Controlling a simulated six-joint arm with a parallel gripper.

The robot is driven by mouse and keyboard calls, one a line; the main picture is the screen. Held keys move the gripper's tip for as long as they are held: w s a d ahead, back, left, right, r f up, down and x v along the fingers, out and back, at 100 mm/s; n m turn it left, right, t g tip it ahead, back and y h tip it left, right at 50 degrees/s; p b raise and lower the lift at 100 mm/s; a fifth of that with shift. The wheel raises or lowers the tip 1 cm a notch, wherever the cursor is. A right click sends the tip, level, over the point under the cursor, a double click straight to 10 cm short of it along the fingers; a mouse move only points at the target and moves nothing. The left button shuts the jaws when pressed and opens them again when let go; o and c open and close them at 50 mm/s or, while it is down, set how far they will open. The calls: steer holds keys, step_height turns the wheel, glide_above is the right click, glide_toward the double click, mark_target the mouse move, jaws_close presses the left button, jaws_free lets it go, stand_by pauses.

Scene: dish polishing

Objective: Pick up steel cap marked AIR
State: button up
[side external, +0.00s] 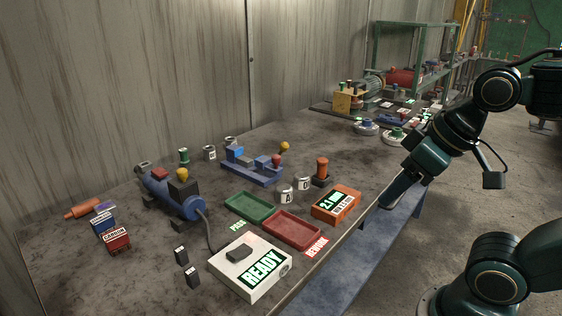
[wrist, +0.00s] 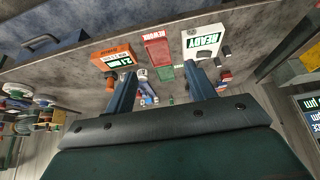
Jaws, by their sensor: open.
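Two small steel caps stand together beside the red tray: a front one (side external: 287,194) that seems to read A, and one behind it (side external: 303,184) that seems to read B. Two more steel caps stand at the back, one (side external: 209,153) with a small dark mark and one (side external: 230,142) partly hidden. I cannot read AIR on any cap. My gripper (side external: 384,204) is open and empty at the table's right edge, apart from all caps. In the wrist view its fingers (wrist: 160,70) are spread, with small pale caps (wrist: 142,74) showing between them, marks unreadable.
A green tray (side external: 250,221), a red tray (side external: 292,245), an orange meter (side external: 336,204) and a white READY box (side external: 250,286) lie near the front. A blue fixture (side external: 250,171) and a blue polisher (side external: 163,198) stand behind. Bare tabletop (side external: 345,150) lies toward the back right.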

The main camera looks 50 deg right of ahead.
steer(key=o, duration=0.4)
steer(key=shift+w+r, duration=0.1)
steer(key=w+d+r+m+g, duration=0.15)
steer(key=w+m, duration=0.25)
steer(key=w, duration=0.6)
steer(key=w+d+r+m+g, duration=0.1)
steer(key=w+d+r+m, duration=0.2)
steer(key=w, duration=0.6)
steer(key=w+d+f+m+g, duration=0.1)
steer(key=w+d+f+m, duration=0.1)
steer(key=w+d+f, duration=0.1)
steer(key=w+d+f+m+g, duration=0.1)
steer(key=w+d+f+m, duration=0.2)
steer(key=w+f, duration=0.3)
steer(key=w+d+f+m+g, duration=0.1)
steer(key=w+d+f+m, duration=0.2)
steer(key=w+f, duration=0.2)
steer(key=shift+w, duration=1.25)
